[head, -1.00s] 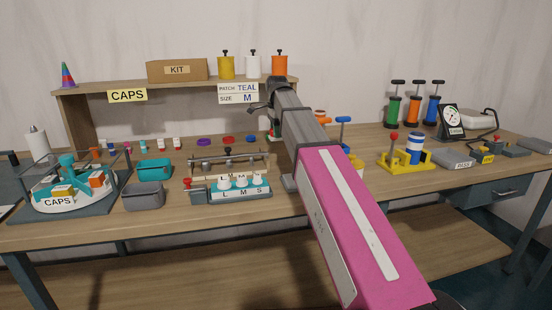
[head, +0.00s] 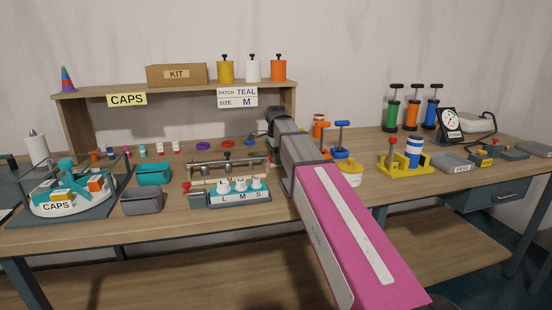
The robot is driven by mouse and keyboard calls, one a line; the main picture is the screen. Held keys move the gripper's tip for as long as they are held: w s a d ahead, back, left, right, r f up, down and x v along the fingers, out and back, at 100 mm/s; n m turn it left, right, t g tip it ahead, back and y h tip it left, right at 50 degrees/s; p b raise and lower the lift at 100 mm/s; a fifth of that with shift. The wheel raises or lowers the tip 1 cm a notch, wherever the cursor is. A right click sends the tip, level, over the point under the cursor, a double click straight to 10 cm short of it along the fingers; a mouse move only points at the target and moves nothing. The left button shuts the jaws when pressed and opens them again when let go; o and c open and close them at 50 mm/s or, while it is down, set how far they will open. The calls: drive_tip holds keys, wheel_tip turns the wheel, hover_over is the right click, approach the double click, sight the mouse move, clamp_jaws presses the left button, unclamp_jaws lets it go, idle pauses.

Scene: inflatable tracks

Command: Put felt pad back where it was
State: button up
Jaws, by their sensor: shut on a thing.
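My gripper (head: 275,122) is at the far end of my raised arm, in front of the shelf's right end and above the back of the bench. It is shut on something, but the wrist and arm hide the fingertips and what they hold. I cannot make out a felt pad anywhere in the head view. The bench top (head: 330,198) under the arm is partly hidden by it.
Left of my arm stand a teal rack with white knobs (head: 238,192), a metal-barred fixture (head: 228,165) and a grey bin (head: 142,200). A yellow pot (head: 350,173) and blue-handled stamp (head: 341,138) stand close on its right. The shelf (head: 190,88) is behind.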

drive_tip(key=shift+f, duration=0.1)
drive_tip(key=o, duration=0.9)
wheel_tip(320, 180, up, 12)
